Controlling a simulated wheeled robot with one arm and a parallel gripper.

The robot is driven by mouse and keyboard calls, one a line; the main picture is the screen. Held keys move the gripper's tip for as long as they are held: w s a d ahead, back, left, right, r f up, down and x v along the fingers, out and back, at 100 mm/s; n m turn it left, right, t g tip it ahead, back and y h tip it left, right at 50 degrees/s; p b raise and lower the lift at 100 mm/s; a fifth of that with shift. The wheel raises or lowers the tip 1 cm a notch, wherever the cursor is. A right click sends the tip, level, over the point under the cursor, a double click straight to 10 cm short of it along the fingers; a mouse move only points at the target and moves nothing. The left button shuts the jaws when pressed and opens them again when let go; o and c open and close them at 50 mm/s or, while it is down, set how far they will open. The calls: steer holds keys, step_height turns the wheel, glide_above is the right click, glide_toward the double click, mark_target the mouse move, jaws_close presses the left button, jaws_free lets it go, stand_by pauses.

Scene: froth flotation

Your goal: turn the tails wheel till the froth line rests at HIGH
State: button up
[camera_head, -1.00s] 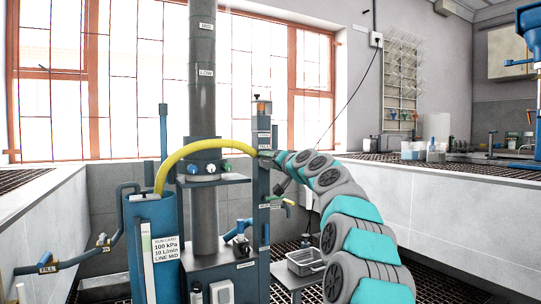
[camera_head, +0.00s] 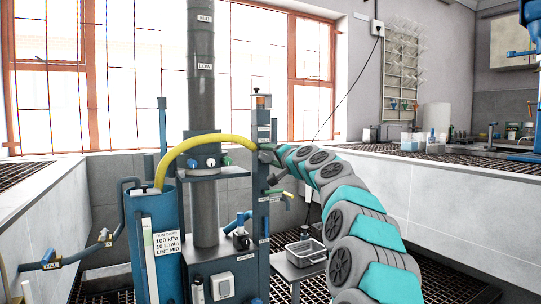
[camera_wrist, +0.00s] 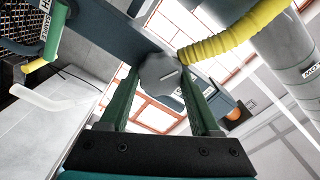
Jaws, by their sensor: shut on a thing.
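My gripper (camera_head: 268,157) is at the upper part of a blue-grey post, just right of the column. In the wrist view my gripper (camera_wrist: 160,75) has its two green fingers shut on a grey faceted knob (camera_wrist: 160,71) with a short pale mark on its face. No readable label there shows whether this is the tails wheel. The tall grey column (camera_head: 201,95) carries a MID label (camera_head: 205,18) and a LOW label (camera_head: 205,66). No HIGH label or froth line is visible. A run card (camera_head: 168,240) on the blue tank reads LINE MID.
A yellow hose (camera_head: 215,139) arches from the blue tank (camera_head: 137,225) to the post, close to my gripper. It also passes beside the knob in the wrist view (camera_wrist: 230,35). A blue-handled valve (camera_head: 240,222) is lower down. A metal tray (camera_head: 306,252) stands at right. White-walled benches flank both sides.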

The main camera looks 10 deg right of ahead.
steer(key=shift+a, duration=0.35)
steer(key=o, duration=1.4)
steer(key=shift+r, duration=0.1)
steer(key=shift+s+d, duration=0.1)
steer(key=shift+d, duration=0.05)
steer(key=shift+s, duration=0.1)
steer(key=shift+s+d, duration=0.2)
steer(key=shift+s, duration=0.15)
steer(key=shift+a+b+v, duration=0.2)
steer(key=shift+b+v, duration=0.5)
steer(key=shift+v, duration=2.7)
steer(key=shift+r, duration=0.1)
